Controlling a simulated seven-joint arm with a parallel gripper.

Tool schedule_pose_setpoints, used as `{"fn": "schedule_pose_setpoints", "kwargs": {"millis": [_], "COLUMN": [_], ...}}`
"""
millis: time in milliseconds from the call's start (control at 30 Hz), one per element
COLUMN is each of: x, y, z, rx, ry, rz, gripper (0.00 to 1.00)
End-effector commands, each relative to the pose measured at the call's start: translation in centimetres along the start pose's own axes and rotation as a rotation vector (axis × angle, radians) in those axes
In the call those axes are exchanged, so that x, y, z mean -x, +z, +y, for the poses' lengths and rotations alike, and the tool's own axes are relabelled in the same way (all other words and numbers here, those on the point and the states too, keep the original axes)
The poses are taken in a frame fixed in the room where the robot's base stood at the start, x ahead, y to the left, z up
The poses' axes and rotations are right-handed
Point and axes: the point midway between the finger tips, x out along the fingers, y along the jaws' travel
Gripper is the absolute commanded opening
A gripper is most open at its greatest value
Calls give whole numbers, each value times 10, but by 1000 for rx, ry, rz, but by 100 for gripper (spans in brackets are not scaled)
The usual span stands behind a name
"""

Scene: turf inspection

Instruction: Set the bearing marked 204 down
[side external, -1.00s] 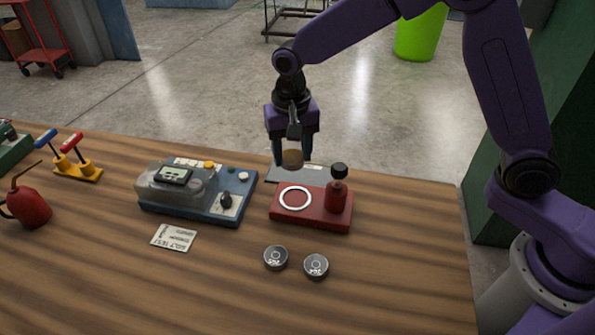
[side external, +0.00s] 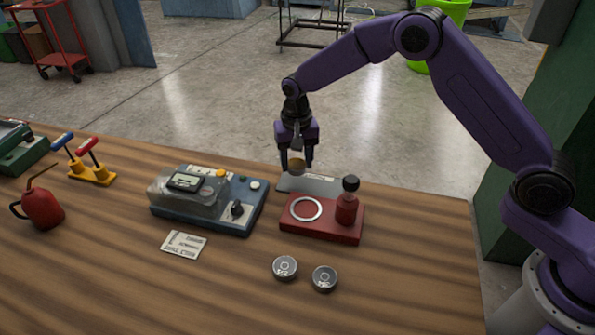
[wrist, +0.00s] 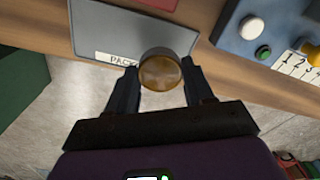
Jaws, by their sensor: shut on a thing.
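My gripper (side external: 296,162) is shut on a round, amber-brown disc-shaped bearing (side external: 297,167), which also shows between the fingers in the wrist view (wrist: 160,71). No number can be read on the held bearing. It is at the far edge of a grey plate (side external: 322,185); in the wrist view it overlaps the edge of this plate (wrist: 115,32) and hides part of its "PACK" lettering. I cannot tell whether it touches the plate. Two grey bearings, one on the left (side external: 285,267) and one on the right (side external: 324,278), lie on the table; their marks are too small to read surely.
A red oil can (side external: 42,208) stands far left.

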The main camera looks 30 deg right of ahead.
Motion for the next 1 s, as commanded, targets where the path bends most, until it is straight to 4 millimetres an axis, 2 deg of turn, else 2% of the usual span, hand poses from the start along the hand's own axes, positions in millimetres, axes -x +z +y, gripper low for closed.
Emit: {"fn": "schedule_pose_setpoints", "kwargs": {"millis": [333,700,733,800,1000], "x": [-37,-40,-41,-40,-40], "y": [0,0,0,0,0], "z": [0,0,0,0,0], "rx": [-1,-1,-1,-1,-1], "ry": [1,0,0,0,0], "rz": [-1,0,0,0,0], "gripper": [9,9,55,77,77]}}
